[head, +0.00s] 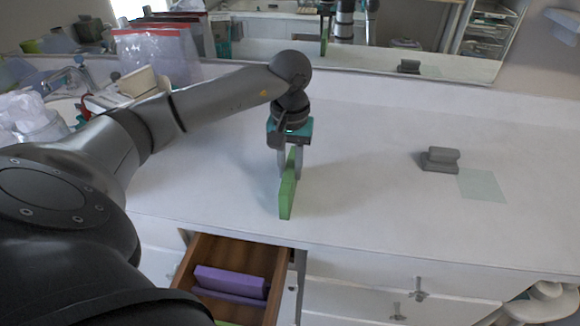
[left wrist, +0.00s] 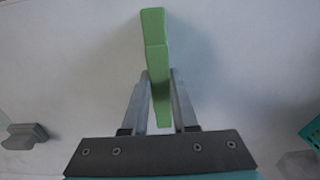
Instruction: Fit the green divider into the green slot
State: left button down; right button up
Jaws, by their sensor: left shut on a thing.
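The green divider (head: 288,190) is a flat, narrow green panel. It stands on edge, held over the white counter near its front edge; I cannot tell if its lower edge touches the counter. My left gripper (head: 290,172) is shut on it from above. The left wrist view shows the divider (left wrist: 155,38) between the two fingers (left wrist: 160,78). A purple slotted piece (head: 230,281) lies in the open drawer (head: 240,248). A sliver of green shows at the picture's bottom edge, inside the drawer; I cannot tell if it is the green slot. My right gripper is not in view.
A grey block (head: 440,160) sits on the counter at right, beside a pale square (head: 482,186). Bags (head: 160,55) and a sink area crowd the back left. A mirror lines the back.

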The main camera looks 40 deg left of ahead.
pick_arm(q)
jog(key=shift+r+p, duration=0.3)
jog(key=shift+r, duration=0.15)
dwell(0.5)
jog(key=shift+r+p, duration=1.15)
jog(key=shift+r, duration=0.55)
